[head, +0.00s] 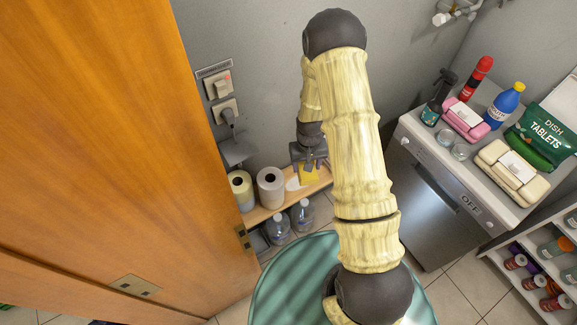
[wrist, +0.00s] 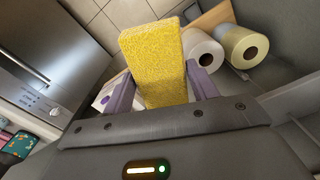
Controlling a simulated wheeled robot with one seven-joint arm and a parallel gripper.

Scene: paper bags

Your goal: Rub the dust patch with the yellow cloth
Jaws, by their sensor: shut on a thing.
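The yellow cloth (head: 309,175) is between the fingers of my gripper (head: 310,162), over the wooden shelf (head: 262,213) by the wall. In the wrist view, the cloth (wrist: 154,62) is a thick, rough yellow block, with the purple fingers of my gripper (wrist: 162,92) closed on its two sides. A pale spot (head: 292,184) shows just left of the cloth in the head view. I cannot tell whether it is the dust patch or another white thing. I cannot tell whether the cloth touches the shelf.
A cream roll (head: 240,188) and a white roll (head: 269,186) stand on the shelf, left of the cloth. Clear bottles (head: 278,231) stand below. A wooden door (head: 100,140) fills the left. A dishwasher (head: 432,200) with several items on top is at right.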

